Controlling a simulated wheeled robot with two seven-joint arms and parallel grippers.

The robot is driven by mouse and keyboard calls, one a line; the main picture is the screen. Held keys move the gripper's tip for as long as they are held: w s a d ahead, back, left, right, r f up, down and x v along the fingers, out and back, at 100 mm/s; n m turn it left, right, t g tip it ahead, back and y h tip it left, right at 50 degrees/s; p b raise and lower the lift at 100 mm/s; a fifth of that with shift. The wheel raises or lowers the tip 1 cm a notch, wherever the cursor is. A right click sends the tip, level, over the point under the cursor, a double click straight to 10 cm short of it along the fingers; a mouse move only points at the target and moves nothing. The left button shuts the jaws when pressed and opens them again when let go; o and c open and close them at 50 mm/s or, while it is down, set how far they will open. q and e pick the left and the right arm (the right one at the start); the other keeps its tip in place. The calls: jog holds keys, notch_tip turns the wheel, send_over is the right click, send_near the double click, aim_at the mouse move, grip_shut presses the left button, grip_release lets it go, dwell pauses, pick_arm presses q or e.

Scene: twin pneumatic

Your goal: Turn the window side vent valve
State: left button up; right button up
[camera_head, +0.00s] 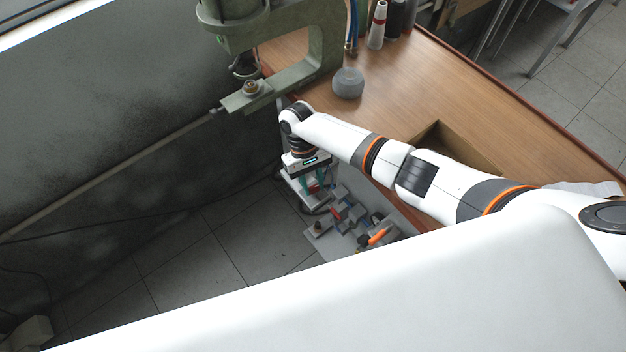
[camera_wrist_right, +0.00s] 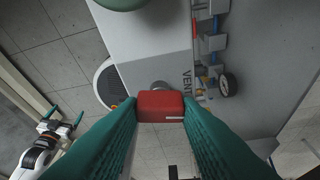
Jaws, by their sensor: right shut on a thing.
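In the right wrist view, a red valve handle (camera_wrist_right: 160,105) sits on a round grey stem, beside the printed word VENT (camera_wrist_right: 187,83) on a grey panel (camera_wrist_right: 150,80). My right gripper (camera_wrist_right: 161,112) is shut on the handle, with a green finger on each side. In the head view my right gripper (camera_head: 314,184) reaches down past the bench edge to the pneumatic assembly (camera_head: 345,225); the handle there is too small to make out clearly. My left gripper (camera_wrist_right: 64,117) shows small at the left of the wrist view, its green fingers apart and empty.
A wooden bench (camera_head: 440,80) with a rectangular recess lies under my right arm. A green press (camera_head: 300,75) and a grey round object (camera_head: 348,83) stand near it. A black-rimmed gauge (camera_wrist_right: 228,84) sits right of the handle. Tiled floor (camera_head: 190,250) is open at left.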

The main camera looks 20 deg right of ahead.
jog(key=shift+n+h, duration=0.4)
jog(key=shift+n, duration=0.7)
jog(key=o, duration=1)
jog(key=b+v, duration=0.1)
jog(key=v, duration=1.1)
jog(key=shift+s+a+r, duration=0.1)
jog(key=shift+s+a, duration=0.1)
